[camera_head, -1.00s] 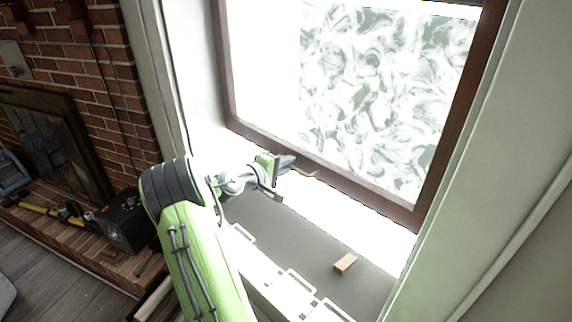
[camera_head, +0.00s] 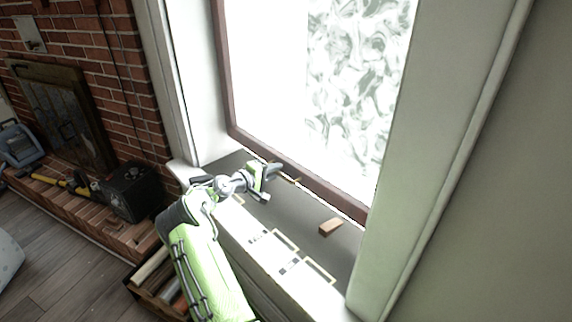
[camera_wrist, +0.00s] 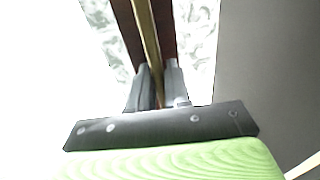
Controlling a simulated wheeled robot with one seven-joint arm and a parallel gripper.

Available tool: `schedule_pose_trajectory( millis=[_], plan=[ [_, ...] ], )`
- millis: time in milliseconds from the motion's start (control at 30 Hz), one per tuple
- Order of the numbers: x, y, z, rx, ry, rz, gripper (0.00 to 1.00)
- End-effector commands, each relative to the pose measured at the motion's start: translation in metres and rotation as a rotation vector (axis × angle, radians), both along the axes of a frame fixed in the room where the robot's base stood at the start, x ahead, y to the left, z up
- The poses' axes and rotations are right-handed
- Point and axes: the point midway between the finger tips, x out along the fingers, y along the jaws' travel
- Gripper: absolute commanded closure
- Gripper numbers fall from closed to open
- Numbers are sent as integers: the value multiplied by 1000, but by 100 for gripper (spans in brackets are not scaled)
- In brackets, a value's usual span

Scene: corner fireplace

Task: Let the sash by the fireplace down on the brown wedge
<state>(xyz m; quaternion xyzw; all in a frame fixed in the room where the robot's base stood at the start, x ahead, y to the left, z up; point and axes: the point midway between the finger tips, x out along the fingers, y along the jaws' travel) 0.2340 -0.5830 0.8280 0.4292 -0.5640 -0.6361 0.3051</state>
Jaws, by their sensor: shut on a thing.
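The sash (camera_head: 320,190) is a dark brown window frame with bright, partly patterned glass. Its bottom rail is low, close above the grey sill. My gripper (camera_head: 278,173) is at that rail, left of its middle. The wrist view shows both fingers (camera_wrist: 158,80) closed around a thin brass lift (camera_wrist: 147,30), with the brown rail behind it. The brown wedge (camera_head: 331,227) lies on the sill to the right of my gripper. It shows just in front of and below the rail; I cannot tell whether they touch.
The white window casing (camera_head: 430,140) stands close at the right. A brick fireplace (camera_head: 90,60) is at the left, with a black box (camera_head: 132,190) on its hearth. A crate (camera_head: 160,285) of long items stands below the sill.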

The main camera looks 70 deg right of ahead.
Motion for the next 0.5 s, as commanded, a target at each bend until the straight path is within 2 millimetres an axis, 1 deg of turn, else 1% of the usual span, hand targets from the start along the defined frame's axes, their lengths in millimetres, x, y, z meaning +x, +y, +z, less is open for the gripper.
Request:
schedule_pose_trajectory(
  millis=[33,100,200,333,500],
  plan=[
    [-1,2,-25,15,5,-6,100],
    [-1,2,-40,16,5,-7,100],
    [-1,2,-56,15,3,-7,100],
    [-1,2,-70,14,3,-6,100],
    [-1,2,-78,15,2,-6,100]
  ],
)
